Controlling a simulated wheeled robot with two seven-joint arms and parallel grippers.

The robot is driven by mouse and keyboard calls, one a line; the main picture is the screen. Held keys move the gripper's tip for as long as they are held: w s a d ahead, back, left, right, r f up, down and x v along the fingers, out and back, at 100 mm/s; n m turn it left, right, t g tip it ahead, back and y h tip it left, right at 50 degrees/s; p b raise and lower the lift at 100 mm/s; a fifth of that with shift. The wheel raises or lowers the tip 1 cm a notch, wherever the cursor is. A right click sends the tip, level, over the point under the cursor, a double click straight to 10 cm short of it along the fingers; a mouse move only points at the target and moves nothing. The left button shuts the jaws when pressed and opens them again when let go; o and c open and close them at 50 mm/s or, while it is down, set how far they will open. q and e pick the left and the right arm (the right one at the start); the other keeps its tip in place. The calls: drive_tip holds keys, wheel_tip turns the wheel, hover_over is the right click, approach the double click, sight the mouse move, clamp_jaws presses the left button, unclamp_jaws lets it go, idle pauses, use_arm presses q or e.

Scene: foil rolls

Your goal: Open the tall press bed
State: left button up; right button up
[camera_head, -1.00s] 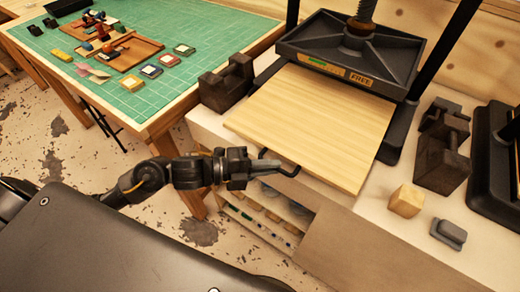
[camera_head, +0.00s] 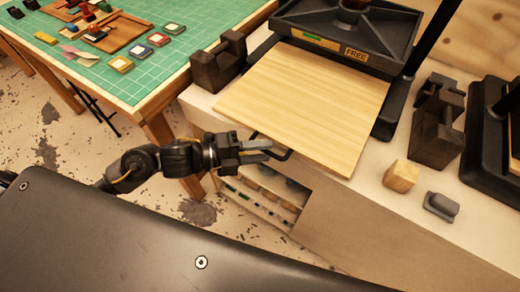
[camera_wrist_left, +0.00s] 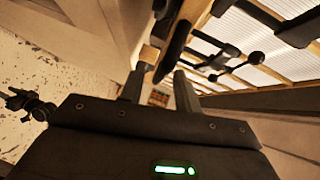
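The tall press (camera_head: 350,28) has a black frame and a plate with a "FREE" label. Its pale wooden bed (camera_head: 305,105) lies below and in front of that plate. A black bar handle (camera_head: 286,156) is on the bed's front edge. My left gripper (camera_head: 268,148) is in front of the handle, its fingertips close to it. In the left wrist view my fingers (camera_wrist_left: 158,82) are apart, and the dark handle (camera_wrist_left: 175,45) appears between and just beyond their tips. I cannot tell whether they touch it. My right gripper is not in view.
Dark blocks (camera_head: 218,62) stand left of the bed, and more (camera_head: 436,130) stand right. A small wooden block (camera_head: 401,176) and a grey piece (camera_head: 441,206) lie on the bench. A second press (camera_head: 490,150) is at right. A green-topped table (camera_head: 165,65) is at left.

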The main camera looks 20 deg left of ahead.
use_arm(q)
drive_tip(key=b+v, duration=0.3)
drive_tip(key=v, duration=0.8)
drive_tip(key=shift+d, duration=0.1)
